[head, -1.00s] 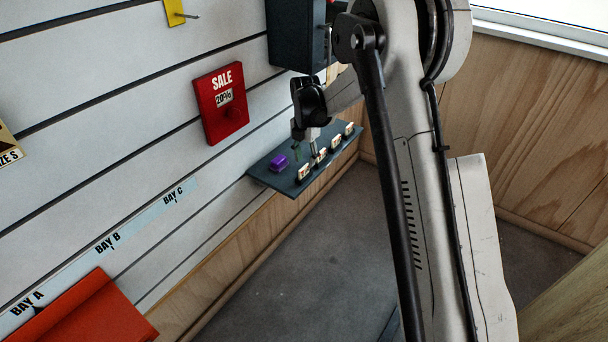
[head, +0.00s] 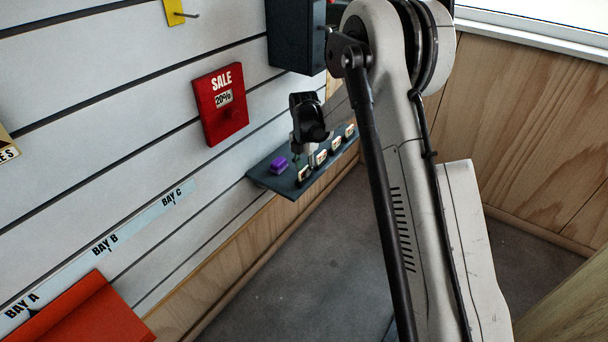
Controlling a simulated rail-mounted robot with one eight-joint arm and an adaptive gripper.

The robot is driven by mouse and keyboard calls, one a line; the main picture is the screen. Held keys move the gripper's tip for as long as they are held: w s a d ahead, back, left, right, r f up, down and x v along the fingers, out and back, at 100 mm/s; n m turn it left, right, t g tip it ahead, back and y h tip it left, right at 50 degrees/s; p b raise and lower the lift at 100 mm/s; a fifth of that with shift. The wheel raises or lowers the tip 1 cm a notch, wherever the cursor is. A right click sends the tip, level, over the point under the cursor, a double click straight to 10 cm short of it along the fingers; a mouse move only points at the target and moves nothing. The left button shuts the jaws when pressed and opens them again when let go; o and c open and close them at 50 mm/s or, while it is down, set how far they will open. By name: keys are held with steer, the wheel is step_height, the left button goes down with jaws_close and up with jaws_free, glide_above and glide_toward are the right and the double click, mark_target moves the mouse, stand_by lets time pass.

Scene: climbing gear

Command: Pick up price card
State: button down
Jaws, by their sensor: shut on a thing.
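Several small cream price cards stand in a row along the front edge of a dark shelf at the centre of the head view. The nearest price card (head: 304,174) is at the left end of the row, with another price card (head: 320,158) just behind it. My gripper (head: 305,160) points down over the left part of the row. It is shut on a price card; its fingers are small and partly hidden, so I cannot tell exactly which card or whether it is clear of the shelf.
The dark shelf (head: 276,185) also carries a purple block (head: 279,165) left of my gripper. A dark cabinet (head: 293,38) is above. A red-orange box (head: 85,312) is at the lower left.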

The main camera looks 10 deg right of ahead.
mark_target(304, 169)
steer(key=shift+r, duration=0.1)
steer(key=shift+r, duration=0.6)
step_height(304, 169, up, 3)
steer(key=shift+f+p, duration=0.2)
steer(key=shift+p, duration=0.4)
steer(key=s+a+r+p, duration=0.2)
steer(key=s+a+r, duration=0.4)
steer(key=a, duration=0.4)
steer(key=shift+r, duration=0.5)
